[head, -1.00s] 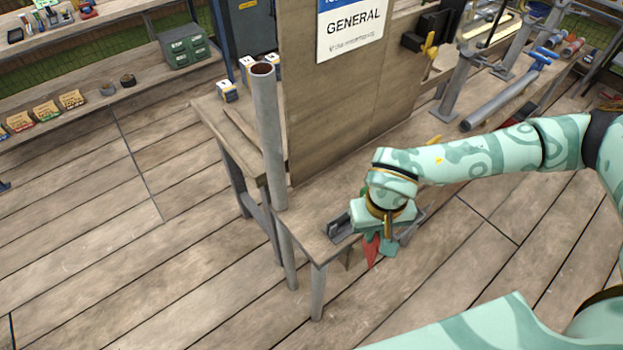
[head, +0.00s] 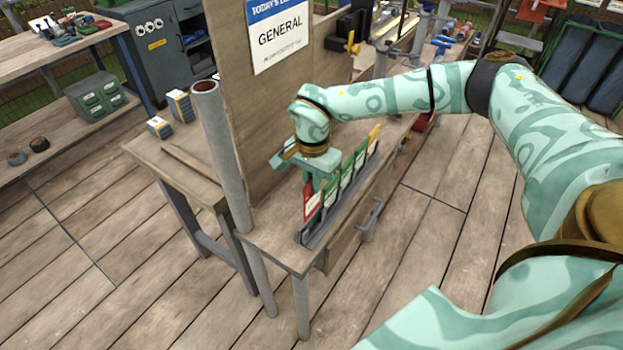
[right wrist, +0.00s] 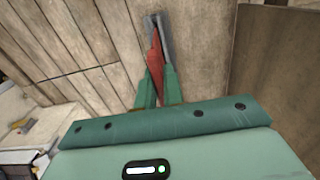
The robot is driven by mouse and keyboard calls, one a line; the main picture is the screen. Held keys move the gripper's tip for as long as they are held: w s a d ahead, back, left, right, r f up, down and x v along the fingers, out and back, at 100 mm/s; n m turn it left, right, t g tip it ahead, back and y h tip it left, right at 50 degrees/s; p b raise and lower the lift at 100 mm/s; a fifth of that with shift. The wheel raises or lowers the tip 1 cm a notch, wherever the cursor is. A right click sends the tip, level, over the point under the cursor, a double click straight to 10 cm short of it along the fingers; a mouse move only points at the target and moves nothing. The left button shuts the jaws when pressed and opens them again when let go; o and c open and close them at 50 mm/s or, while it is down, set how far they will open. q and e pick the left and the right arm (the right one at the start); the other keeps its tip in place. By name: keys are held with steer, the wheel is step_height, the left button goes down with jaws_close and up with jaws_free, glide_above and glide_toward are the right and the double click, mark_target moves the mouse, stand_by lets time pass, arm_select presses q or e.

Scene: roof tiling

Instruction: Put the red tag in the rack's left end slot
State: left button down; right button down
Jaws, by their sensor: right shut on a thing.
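The red tag (head: 310,203) stands roughly upright at the near left end of the grey rack (head: 304,238). My right gripper (head: 317,184) is shut on its upper part from above. The tag's lower edge is at the rack's left end; I cannot tell if it sits fully in the slot. Several green tags (head: 347,173) and a yellow tag (head: 374,134) stand in the rack farther along. In the right wrist view, the red tag (right wrist: 155,62) shows beyond the fingers of my right gripper (right wrist: 158,90), with grey rack (right wrist: 166,30) beside it. My left gripper is out of view.
The rack stands on a narrow wooden bench (head: 275,247) near its front edge. A tall board (head: 265,120) with a sign rises behind it, and a grey pipe (head: 222,150) stands to the left. A drawer handle (head: 372,220) juts out in front.

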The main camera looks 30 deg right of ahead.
mark_target(313, 214)
steer(key=shift+f+b, duration=1.5)
steer(key=shift+f, duration=2.55)
steer(key=c, duration=1.4)
jaws_free()
steer(key=shift+c, duration=0.2)
